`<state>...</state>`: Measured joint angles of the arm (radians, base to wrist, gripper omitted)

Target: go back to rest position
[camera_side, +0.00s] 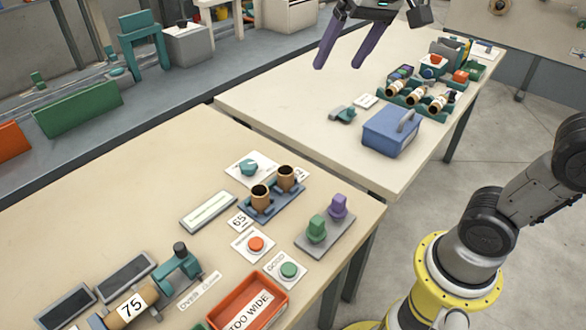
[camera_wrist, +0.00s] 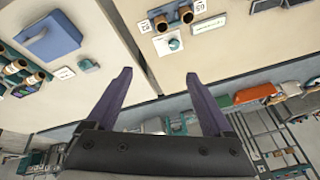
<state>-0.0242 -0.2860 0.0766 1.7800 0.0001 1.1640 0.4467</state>
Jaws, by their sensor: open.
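My gripper (camera_side: 346,50) is at the top of the side view, high above the far table. Its two purple fingers are spread apart with nothing between them. In the wrist view my gripper (camera_wrist: 162,92) is also open and empty, with the gap between the two tables beyond the fingers. The spiral winder (camera_side: 150,290), with a brown tube marked 75, sits at the near left of the near table (camera_side: 120,200). No object touches the fingers.
The near table holds brown tubes in a blue holder (camera_side: 272,200), orange (camera_side: 256,244) and green (camera_side: 289,270) buttons, green and purple knobs (camera_side: 317,229) and a red TOO WIDE tray (camera_side: 262,288). The far table (camera_side: 290,110) holds a blue box (camera_side: 388,135) and tube rack (camera_side: 412,103).

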